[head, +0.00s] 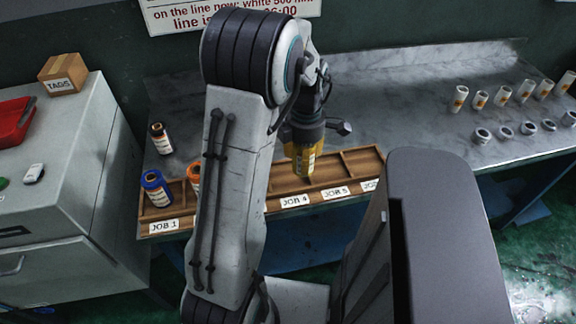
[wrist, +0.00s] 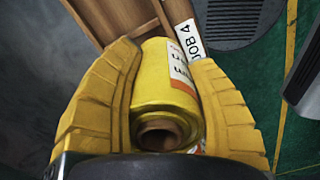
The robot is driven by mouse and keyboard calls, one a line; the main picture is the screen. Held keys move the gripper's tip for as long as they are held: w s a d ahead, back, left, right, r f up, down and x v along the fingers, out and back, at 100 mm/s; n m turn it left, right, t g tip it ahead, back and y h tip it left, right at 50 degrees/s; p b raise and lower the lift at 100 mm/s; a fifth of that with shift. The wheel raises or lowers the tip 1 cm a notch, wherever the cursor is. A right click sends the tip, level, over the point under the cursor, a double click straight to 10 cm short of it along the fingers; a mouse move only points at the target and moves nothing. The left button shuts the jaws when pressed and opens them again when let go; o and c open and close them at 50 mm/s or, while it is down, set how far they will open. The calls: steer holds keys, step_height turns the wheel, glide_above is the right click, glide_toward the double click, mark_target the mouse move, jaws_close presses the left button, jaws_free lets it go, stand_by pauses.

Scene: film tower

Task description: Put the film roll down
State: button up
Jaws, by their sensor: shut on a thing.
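My gripper (head: 304,170) points down over the wooden rack (head: 361,168) on the counter, near the JOB 4 label (head: 295,201). In the wrist view its two yellow fingers are shut on a yellow film roll (wrist: 165,85), one on each side. The roll has a brown hollow core and a white label. The JOB 4 label also shows beside the roll in the wrist view (wrist: 190,40). Whether the roll's lower end touches the rack floor I cannot tell.
A blue-topped roll (head: 155,188) stands at JOB 1, and an orange one (head: 193,178) is partly hidden by my arm. A dark-topped roll (head: 161,138) stands behind the rack. The compartments by JOB 5 (head: 335,191) look empty. Several small white tubes (head: 480,100) stand at right.

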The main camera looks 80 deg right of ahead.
steer(key=w+f, duration=0.1)
steer(key=w+d, duration=0.1)
steer(key=w+d+f, duration=0.1)
steer(key=w, duration=0.1)
steer(key=shift+f, duration=2.35)
steer(key=shift+f, duration=0.15)
steer(key=o, duration=1.2)
step_height(320, 180, up, 12)
steer(key=shift+r+p, duration=0.15)
steer(key=shift+p, duration=0.35)
steer(key=shift+w, duration=0.1)
